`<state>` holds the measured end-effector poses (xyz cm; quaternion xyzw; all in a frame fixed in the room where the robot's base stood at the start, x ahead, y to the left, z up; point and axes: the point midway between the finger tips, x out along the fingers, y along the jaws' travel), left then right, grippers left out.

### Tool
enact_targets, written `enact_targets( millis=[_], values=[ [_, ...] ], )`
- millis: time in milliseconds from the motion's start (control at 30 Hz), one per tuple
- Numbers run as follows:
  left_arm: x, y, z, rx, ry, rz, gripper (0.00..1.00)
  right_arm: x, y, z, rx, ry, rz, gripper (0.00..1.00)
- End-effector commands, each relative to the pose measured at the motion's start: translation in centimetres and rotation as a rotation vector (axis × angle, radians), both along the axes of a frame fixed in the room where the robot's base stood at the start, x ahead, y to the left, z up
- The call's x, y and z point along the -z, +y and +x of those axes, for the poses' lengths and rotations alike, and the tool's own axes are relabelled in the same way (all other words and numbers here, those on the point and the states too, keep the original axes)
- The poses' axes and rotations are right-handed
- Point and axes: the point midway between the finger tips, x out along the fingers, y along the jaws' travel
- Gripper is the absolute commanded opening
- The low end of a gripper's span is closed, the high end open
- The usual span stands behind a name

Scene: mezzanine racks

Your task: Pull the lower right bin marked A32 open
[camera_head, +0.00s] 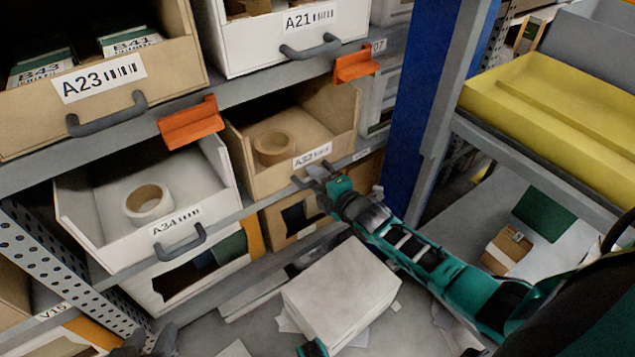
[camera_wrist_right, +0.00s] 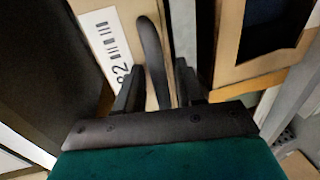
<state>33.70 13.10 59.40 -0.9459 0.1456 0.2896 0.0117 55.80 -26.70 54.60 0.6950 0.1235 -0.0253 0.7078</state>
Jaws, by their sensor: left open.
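The beige bin marked A32 (camera_head: 275,180) sits on the lower shelf level, right of the white bin A34, with a tape roll (camera_head: 273,147) inside. Its label also shows in the wrist view (camera_wrist_right: 108,42). Its dark curved handle (camera_wrist_right: 152,55) lies between the fingers of my right gripper (camera_wrist_right: 158,88). The fingers stand on both sides of the handle with narrow gaps, so the right gripper looks open around it. In the head view my right gripper (camera_head: 312,176) is at the bin's front. My left gripper (camera_head: 145,343) is low at the bottom left, partly cut off, open, away from the bins.
The white bin A34 (camera_head: 85,220) stands left, bins A23 (camera_head: 170,50) and A21 (camera_head: 235,50) above. Orange tabs (camera_head: 190,122) stick out from the shelf edge. A blue post (camera_head: 415,90) stands right. A white box (camera_head: 340,290) lies below in front.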

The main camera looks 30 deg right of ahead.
Motion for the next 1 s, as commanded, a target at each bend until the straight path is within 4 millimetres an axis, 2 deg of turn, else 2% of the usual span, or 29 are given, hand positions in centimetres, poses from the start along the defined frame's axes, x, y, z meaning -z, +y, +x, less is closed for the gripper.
enact_targets(
  millis=[233,600,1000],
  values=[
    [-0.1,0.03,0.09,-0.001,-0.002,0.0,0.43,0.01,0.03,0.0,0.0,0.001,0.0,0.36],
    [0.07,0.18,0.12,-0.003,-0.002,0.002,0.43,0.01,0.03,-0.01,0.0,0.0,0.0,0.01],
    [0.13,0.23,0.11,-0.004,-0.001,0.002,0.43,0.01,0.03,-0.03,0.0,0.0,0.0,0.0]
  ],
)
